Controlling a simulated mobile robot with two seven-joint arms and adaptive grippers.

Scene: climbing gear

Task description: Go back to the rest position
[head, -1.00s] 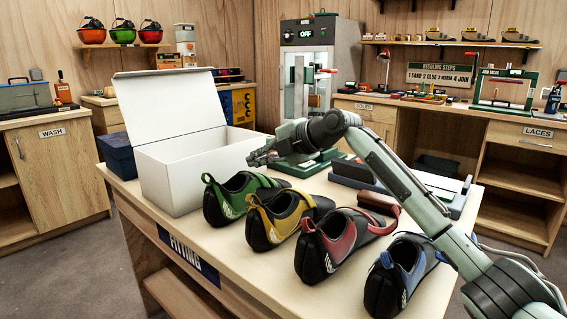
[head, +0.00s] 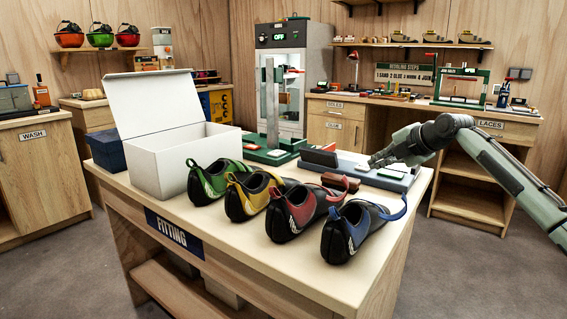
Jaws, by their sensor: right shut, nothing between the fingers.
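My right gripper (head: 380,161) is shut and empty, above the right rear part of the fitting table (head: 330,287), near the blue-grey tray. My right arm comes in from the right edge. My left gripper is out of view. On the table a green shoe (head: 207,180), a yellow shoe (head: 246,194), a red shoe (head: 296,211) and a blue shoe (head: 350,230) stand in a row. The gripper is apart from all of them. An open white box (head: 170,166) stands at the left of the row with its lid up.
A dark blue box (head: 108,150) stands behind the white box. Workbenches line the walls. Grey floor lies open at the right.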

